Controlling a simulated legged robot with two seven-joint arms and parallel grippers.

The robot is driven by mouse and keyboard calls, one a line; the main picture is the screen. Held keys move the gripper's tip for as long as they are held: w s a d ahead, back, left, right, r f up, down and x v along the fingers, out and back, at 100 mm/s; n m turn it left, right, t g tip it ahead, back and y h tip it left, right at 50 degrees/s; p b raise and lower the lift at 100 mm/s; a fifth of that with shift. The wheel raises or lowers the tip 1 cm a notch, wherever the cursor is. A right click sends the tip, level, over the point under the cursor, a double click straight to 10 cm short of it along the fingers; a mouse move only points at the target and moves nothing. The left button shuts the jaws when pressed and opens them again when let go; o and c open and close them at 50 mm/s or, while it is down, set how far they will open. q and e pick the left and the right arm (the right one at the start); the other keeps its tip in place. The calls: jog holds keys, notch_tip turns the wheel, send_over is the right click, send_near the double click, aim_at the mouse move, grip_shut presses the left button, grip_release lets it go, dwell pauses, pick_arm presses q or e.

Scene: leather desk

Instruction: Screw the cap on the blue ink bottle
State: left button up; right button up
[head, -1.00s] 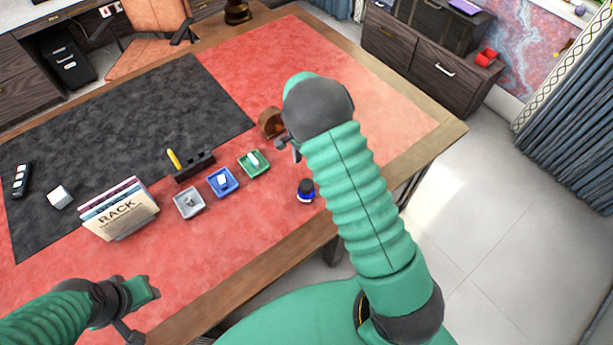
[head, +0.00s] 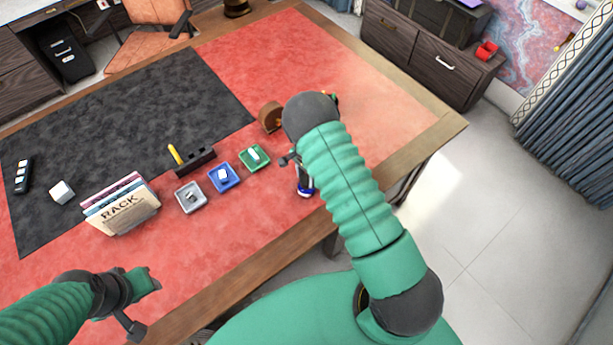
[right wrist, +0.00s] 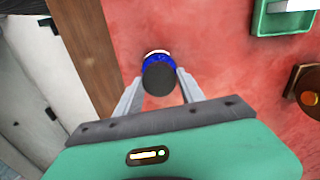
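The blue ink bottle (head: 305,192) stands upright on the red desk top near the front edge, partly hidden by my right gripper in the head view. In the right wrist view its blue body (right wrist: 155,59) shows beyond a dark round cap (right wrist: 159,78), which sits on top of it. My right gripper (right wrist: 160,80) points down over the bottle. Its two fingers are apart, one on each side of the cap, with small gaps visible. My left gripper (head: 142,302) is open and empty near the front edge at the lower left, far from the bottle.
Green (head: 266,161), blue (head: 236,184) and grey (head: 203,204) trays with small items stand left of the bottle. A brown round object (head: 269,116) is behind it. The wooden desk edge (head: 240,278) is close in front.

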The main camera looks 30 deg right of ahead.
jog(key=c, duration=0.8)
jog(key=shift+f, duration=0.1)
jog(key=m, duration=0.8)
jog(key=m, duration=0.3)
jog(key=shift+m, duration=0.5)
